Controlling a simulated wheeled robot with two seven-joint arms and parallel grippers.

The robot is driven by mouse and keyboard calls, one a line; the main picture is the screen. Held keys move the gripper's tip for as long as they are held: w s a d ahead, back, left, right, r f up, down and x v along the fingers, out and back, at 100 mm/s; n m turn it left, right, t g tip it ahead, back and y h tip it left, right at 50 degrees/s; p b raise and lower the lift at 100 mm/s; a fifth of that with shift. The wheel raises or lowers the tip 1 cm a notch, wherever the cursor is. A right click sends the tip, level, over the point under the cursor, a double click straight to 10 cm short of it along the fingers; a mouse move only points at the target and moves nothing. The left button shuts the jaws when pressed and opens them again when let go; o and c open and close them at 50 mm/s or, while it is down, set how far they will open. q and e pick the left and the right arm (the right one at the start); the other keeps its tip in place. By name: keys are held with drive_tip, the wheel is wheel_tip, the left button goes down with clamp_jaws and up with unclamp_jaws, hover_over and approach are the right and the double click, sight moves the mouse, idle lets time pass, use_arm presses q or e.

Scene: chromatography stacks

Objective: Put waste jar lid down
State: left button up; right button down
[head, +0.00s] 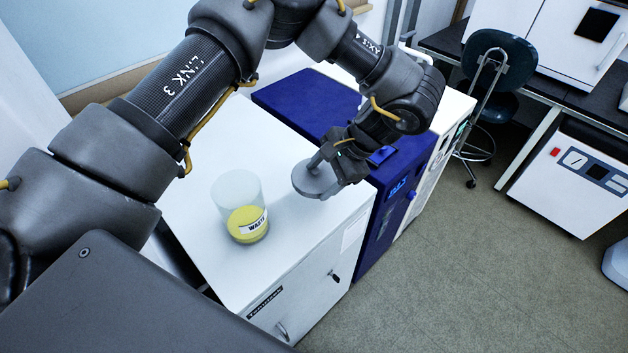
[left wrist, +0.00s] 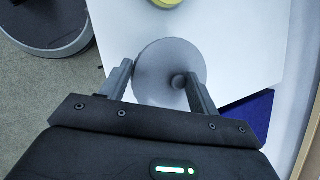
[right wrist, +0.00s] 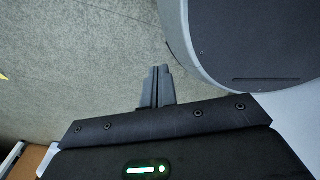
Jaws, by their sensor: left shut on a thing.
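The waste jar (head: 240,208) is a clear open cylinder with yellow contents and a "WASTE" label, upright on the white cabinet top (head: 200,165). Its yellow edge shows at the top of the left wrist view (left wrist: 166,3). The grey round waste jar lid (head: 312,182) is right of the jar, near the cabinet's right edge. My left gripper (head: 328,160) is shut on the lid, which also shows between the fingers in the left wrist view (left wrist: 155,65) with its round knob. I cannot tell whether the lid touches the cabinet top. My right gripper (right wrist: 157,72) is shut and empty over the floor.
A blue cabinet (head: 300,100) stands directly beside the white one, with another white unit (head: 450,125) beyond it. A dark chair (head: 490,75) and a bench with equipment are at the back right. The cabinet top around the jar is bare.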

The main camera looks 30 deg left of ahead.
sight(320, 175)
use_arm(q)
drive_tip(key=shift+w+a+f, duration=0.25)
drive_tip(key=shift+a+f, duration=0.1)
drive_tip(key=shift+f, duration=0.25)
drive_tip(key=shift+w+a+f, duration=0.25)
drive_tip(key=shift+a+f, duration=0.1)
drive_tip(key=shift+f, duration=0.2)
drive_tip(key=shift+w+a+f, duration=0.2)
drive_tip(key=shift+w+f, duration=0.1)
drive_tip(key=shift+f, duration=0.1)
drive_tip(key=shift+a+f+p, duration=0.25)
drive_tip(key=shift+p, duration=0.05)
wheel_tip(320, 175, down, 3)
drive_tip(key=shift+w+a+f+p, duration=0.1)
drive_tip(key=shift+w+a+p, duration=0.05)
drive_tip(key=shift+p, duration=0.5)
drive_tip(key=shift+f, duration=0.15)
use_arm(e)
drive_tip(key=shift+s+d+r, duration=0.2)
drive_tip(key=shift+s+r, duration=0.45)
drive_tip(key=shift+r, duration=0.3)
use_arm(q)
drive_tip(key=shift+f, duration=0.6)
use_arm(e)
drive_tip(key=shift+f, duration=0.15)
use_arm(q)
drive_tip(key=o, duration=1)
drive_tip(key=shift+c, duration=0.2)
use_arm(e)
drive_tip(key=shift+w+a, duration=0.1)
